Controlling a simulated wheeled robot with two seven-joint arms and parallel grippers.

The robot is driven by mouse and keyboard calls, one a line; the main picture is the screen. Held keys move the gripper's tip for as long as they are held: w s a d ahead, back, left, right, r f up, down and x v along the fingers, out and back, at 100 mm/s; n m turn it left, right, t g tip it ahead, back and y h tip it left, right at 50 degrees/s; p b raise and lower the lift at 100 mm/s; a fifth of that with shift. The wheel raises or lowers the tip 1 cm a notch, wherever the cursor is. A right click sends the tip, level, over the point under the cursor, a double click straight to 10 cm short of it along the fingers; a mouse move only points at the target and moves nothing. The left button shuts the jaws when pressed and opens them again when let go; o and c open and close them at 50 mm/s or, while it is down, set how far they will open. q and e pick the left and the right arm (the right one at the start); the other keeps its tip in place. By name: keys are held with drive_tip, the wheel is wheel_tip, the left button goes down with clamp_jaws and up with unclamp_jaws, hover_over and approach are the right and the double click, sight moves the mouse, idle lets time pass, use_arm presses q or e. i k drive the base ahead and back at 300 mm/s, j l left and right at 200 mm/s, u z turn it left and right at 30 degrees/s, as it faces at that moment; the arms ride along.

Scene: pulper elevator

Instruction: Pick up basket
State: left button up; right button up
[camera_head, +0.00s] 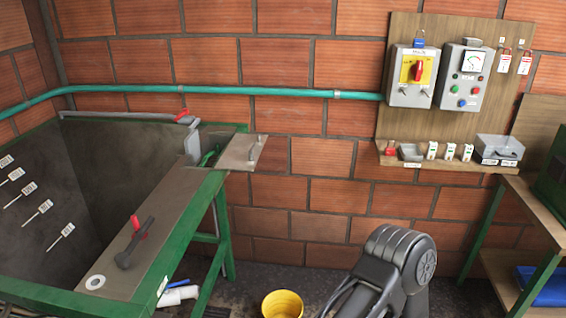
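No thing in the head view is clearly a basket. A green crate-like container (553,178) stands on the wooden table at the right edge, cut off by the frame. A yellow bucket (283,304) is on the floor at the bottom centre, its lower part cut off. A dark grey link of my arm rises at the bottom, right of the bucket. Neither of my grippers shows, so what they hold is hidden.
A large green-framed tank (130,235) fills the left, with tools on its ledge. A brick wall closes the back, with a green pipe (250,91) and control boxes (414,76). The wooden table (530,212) stands right. Dark floor shows between.

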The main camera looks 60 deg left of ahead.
sight(211, 165)
drive_tip(key=i+l, duration=0.1)
drive_tip(key=i, duration=0.4)
drive_tip(key=i+l+u, duration=0.15)
drive_tip(key=i, duration=0.35)
drive_tip(key=i+j+u, duration=0.15)
drive_tip(key=i+u, duration=0.15)
drive_tip(key=u, duration=0.15)
drive_tip(key=i+u, duration=0.6)
drive_tip(key=u, duration=0.25)
drive_tip(key=i+l+u, duration=0.2)
drive_tip(key=u, duration=0.25)
drive_tip(key=i+j+u, duration=0.2)
drive_tip(key=i+u, duration=0.65)
drive_tip(key=i+j, duration=0.15)
drive_tip(key=i, duration=0.3)
drive_tip(key=k+l+u, duration=0.1)
drive_tip(key=k, duration=0.2)
drive_tip(key=i+j+z, duration=0.15)
drive_tip(key=i, duration=0.2)
